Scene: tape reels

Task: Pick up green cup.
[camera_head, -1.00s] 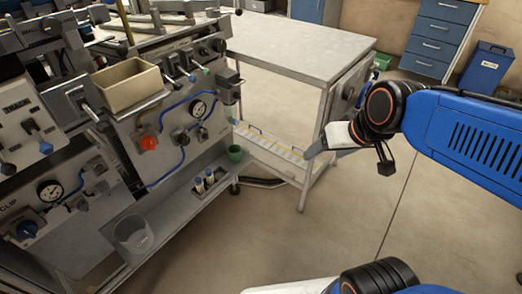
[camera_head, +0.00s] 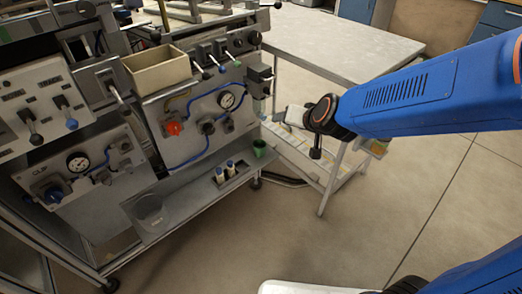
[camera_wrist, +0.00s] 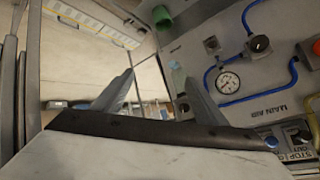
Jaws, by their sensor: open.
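The green cup (camera_head: 259,148) stands upright at the right end of the low shelf of the grey machine. In the wrist view the green cup (camera_wrist: 161,17) shows near the top, beyond my fingertips and apart from them. My gripper (camera_head: 283,117) is above and to the right of the cup in the head view, close to the machine's right end. In the wrist view my gripper (camera_wrist: 160,78) has its two fingers spread, with nothing between them.
Gauges, knobs and blue hoses line the machine panel above. A metal table (camera_head: 345,45) stands behind my gripper. The floor in front is clear.

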